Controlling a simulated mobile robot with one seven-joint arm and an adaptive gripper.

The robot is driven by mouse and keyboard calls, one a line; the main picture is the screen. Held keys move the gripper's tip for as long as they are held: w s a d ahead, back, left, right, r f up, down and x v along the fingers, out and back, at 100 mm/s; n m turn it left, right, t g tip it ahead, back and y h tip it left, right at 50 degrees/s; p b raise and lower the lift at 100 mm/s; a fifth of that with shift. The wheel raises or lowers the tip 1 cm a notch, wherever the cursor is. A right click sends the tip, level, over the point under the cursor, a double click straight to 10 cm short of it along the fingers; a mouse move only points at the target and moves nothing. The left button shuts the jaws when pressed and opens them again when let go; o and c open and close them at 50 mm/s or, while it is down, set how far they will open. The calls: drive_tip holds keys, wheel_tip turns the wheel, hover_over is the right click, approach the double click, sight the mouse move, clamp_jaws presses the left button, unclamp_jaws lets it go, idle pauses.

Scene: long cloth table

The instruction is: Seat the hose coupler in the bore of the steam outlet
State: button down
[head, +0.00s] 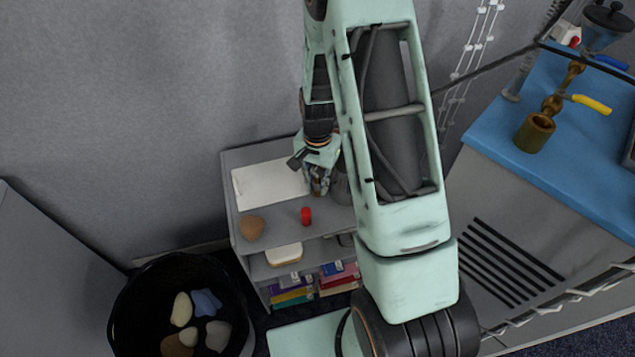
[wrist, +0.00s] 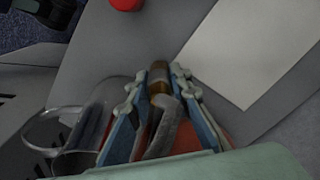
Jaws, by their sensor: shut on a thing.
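My gripper (head: 320,188) is low over the top of a grey shelf unit. In the wrist view its blue-grey fingers (wrist: 157,82) are shut on a small brown, brass-like cylinder with a grey curved part, which I take to be the hose coupler (wrist: 159,74). The coupler cannot be made out clearly in the head view. Whether it still touches the shelf top, I cannot tell. The steam outlet (head: 535,132) is a brass fitting with an open round bore, on the blue-topped cabinet at the right, well apart from my gripper. A yellow lever (head: 592,104) sits beside it.
The shelf top (head: 285,230) holds a white sheet (head: 265,186), a red cylinder (head: 306,216) and a brown rounded object (head: 251,228). A clear glass jug (wrist: 100,112) stands close beside my fingers. A black basket (head: 125,310) stands at lower left.

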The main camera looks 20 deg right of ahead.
drive_tip(key=shift+f, duration=0.1)
drive_tip(key=c, duration=2)
unclamp_jaws()
drive_tip(key=shift+c, duration=0.2)
